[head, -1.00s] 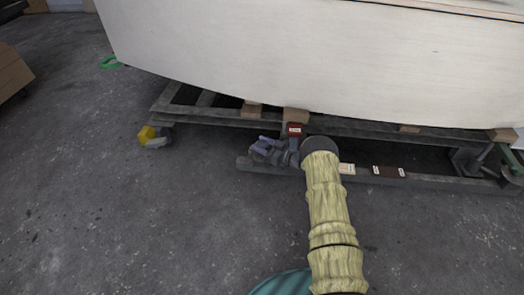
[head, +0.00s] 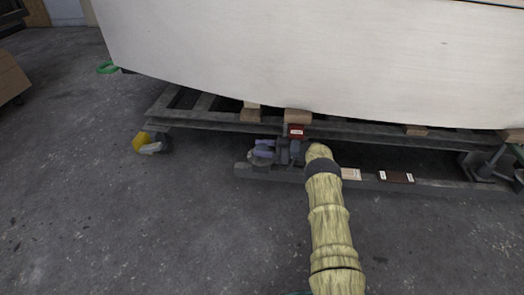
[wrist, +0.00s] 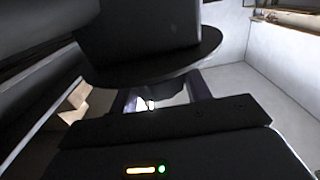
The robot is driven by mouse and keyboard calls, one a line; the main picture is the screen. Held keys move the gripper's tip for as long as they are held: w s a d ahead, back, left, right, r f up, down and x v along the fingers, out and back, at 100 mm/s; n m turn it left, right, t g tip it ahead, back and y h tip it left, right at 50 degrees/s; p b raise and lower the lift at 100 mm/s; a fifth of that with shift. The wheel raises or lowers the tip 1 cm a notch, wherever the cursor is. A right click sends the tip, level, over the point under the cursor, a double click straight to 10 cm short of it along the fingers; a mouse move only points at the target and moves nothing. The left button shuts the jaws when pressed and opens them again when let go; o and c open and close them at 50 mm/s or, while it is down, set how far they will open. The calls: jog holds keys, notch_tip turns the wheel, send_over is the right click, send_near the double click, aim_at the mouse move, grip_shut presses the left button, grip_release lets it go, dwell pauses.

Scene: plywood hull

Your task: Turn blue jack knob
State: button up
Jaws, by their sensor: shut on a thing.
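The blue jack knob (head: 262,149) shows as a small bluish-purple shape low beside the trailer frame, under the hull. My gripper (head: 283,152) is at it, at the end of my pale yellow arm, and is small and dark in the head view. In the wrist view my gripper (wrist: 160,98) has its two dark fingers reaching forward, with a small bright patch between them. It is shut on the knob. A dark round plate with a block above it hides most of the knob and the fingertips there, so the knob's angle cannot be told.
The white hull (head: 290,60) rests over a grey frame (head: 200,127) on wooden blocks (head: 298,116). A yellow knob (head: 140,142) stands left and a green one (head: 517,152) far right. Small labelled blocks (head: 397,177) lie on the lower beam. The floor in front is clear.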

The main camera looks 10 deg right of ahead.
jog(key=o, duration=1)
jog(key=shift+r+t+p, duration=0.15)
jog(key=shift+t+p, duration=0.15)
jog(key=shift+p, duration=0.2)
